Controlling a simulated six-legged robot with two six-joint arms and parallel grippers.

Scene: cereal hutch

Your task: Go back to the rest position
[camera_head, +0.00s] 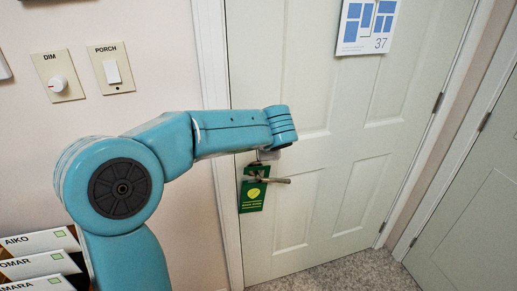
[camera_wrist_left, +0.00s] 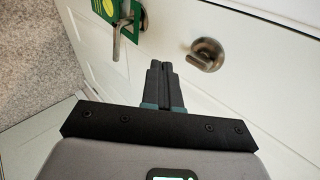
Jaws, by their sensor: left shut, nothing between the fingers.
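My left arm reaches across the head view toward a pale panelled door (camera_head: 335,118). The end of this arm covers the gripper there, so I cannot make out its fingers in that view. In the left wrist view my left gripper (camera_wrist_left: 164,66) has its two dark fingers together, with nothing between them. The fingers point toward the door and appear clear of the handle and the knob. My right gripper is in neither view.
A lever handle (camera_head: 278,180) with a green hanger (camera_head: 252,194) is on the door below my left arm's end. A round metal knob (camera_wrist_left: 207,54) shows in the wrist view.

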